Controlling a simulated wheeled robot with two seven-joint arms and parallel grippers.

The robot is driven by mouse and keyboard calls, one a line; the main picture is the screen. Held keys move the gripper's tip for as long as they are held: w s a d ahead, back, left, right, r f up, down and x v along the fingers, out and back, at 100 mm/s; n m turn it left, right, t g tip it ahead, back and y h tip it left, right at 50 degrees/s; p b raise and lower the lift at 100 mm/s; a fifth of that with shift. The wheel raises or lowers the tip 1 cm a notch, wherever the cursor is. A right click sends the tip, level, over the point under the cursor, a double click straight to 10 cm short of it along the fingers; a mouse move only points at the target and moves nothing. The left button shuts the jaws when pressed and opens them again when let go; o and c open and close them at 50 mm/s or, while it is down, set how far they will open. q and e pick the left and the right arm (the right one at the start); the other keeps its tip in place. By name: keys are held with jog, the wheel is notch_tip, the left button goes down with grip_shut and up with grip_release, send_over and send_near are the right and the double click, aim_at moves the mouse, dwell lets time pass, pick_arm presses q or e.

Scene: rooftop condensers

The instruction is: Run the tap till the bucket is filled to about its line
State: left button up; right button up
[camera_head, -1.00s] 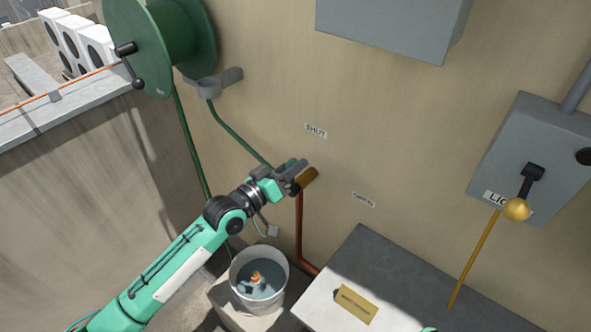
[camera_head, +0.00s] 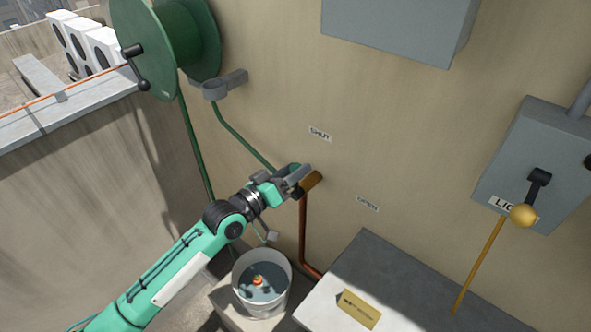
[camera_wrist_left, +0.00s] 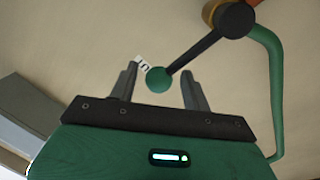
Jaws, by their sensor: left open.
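The brass tap (camera_head: 313,181) sits on the wall at the top of a copper pipe. Its dark lever (camera_wrist_left: 205,52) ends in a green knob (camera_wrist_left: 158,80) in the left wrist view. My left gripper (camera_head: 299,178) is at the tap, its fingers apart with the knob between their tips; I cannot tell whether either touches it. The white bucket (camera_head: 247,291) stands below, holding water with an orange-and-white float (camera_head: 261,282). I cannot make out its line or any running stream. My right gripper is out of view.
Wall labels read SHUT (camera_head: 320,134) above the tap and OPEN (camera_head: 367,204) lower right. A green hose (camera_head: 240,140) runs from a reel (camera_head: 165,45). A grey-topped box (camera_head: 400,285) stands right of the bucket; a switch box (camera_head: 540,150) is further right.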

pick_arm(q)
jog(key=b+v, duration=0.3)
jog(key=v, duration=1)
